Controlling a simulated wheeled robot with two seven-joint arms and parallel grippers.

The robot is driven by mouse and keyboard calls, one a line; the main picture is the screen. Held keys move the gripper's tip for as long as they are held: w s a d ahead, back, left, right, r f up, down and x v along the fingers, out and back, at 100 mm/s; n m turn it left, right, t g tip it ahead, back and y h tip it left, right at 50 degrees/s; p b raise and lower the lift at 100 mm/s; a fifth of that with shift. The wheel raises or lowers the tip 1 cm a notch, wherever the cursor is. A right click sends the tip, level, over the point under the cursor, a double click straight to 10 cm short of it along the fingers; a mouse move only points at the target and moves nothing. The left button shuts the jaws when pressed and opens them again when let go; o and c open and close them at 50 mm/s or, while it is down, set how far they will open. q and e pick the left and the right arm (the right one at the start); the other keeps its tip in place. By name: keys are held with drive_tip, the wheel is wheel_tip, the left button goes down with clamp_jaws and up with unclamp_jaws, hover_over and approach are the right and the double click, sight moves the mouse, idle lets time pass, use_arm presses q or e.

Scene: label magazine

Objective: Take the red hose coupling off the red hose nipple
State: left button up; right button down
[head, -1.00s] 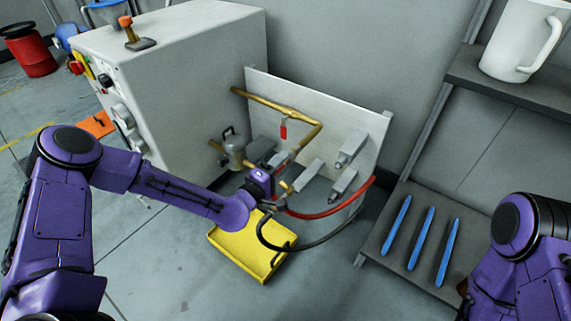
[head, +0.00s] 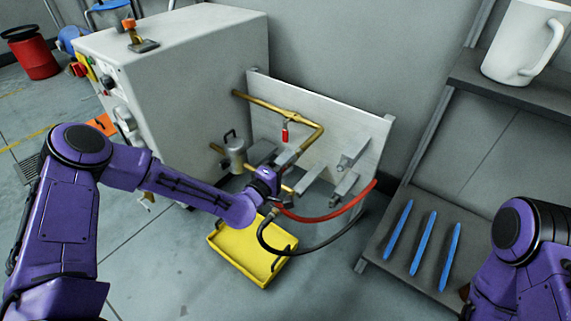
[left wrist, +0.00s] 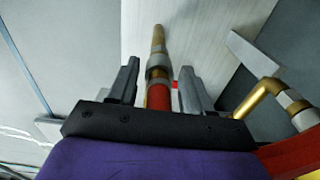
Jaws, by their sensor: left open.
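My left gripper (head: 292,170) is in front of the pale panel in the head view, its fingertips small and partly hidden there. In the left wrist view my left gripper (left wrist: 158,85) is open, one finger on each side of a red coupling (left wrist: 158,97) with a grey collar. A brass nipple (left wrist: 158,38) extends beyond the collar, in line with the coupling. The coupling appears seated on the nipple. I cannot tell whether either finger touches it. My right arm shows at the lower right of the head view; its gripper is out of frame.
A red hose (head: 325,216) and a black hose (head: 300,252) loop below the panel (head: 358,132). Grey blocks (head: 345,184) and a brass pipe (head: 268,104) with a red-handled valve are close by. A yellow tray (head: 240,262) lies below. Blue tools (head: 423,243) lie on the right shelf.

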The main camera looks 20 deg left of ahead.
use_arm(q)
drive_tip(key=shift+w+d+r, duration=0.15)
drive_tip(key=shift+w+r, duration=0.15)
drive_tip(key=shift+r, duration=0.3)
clamp_jaws()
drive_tip(key=shift+s+f, duration=0.2)
drive_tip(key=shift+s, duration=0.2)
drive_tip(key=shift+s+a+p, duration=0.35)
drive_tip(key=shift+s+a, duration=0.1)
drive_tip(key=shift+s, duration=0.2)
drive_tip(key=shift+f+p+v, duration=0.1)
drive_tip(key=shift+p+v, duration=0.1)
drive_tip(key=shift+v, duration=0.75)
drive_tip(key=shift+f+p+v, duration=0.15)
drive_tip(key=shift+p+v, duration=0.05)
drive_tip(key=shift+v, duration=0.8)
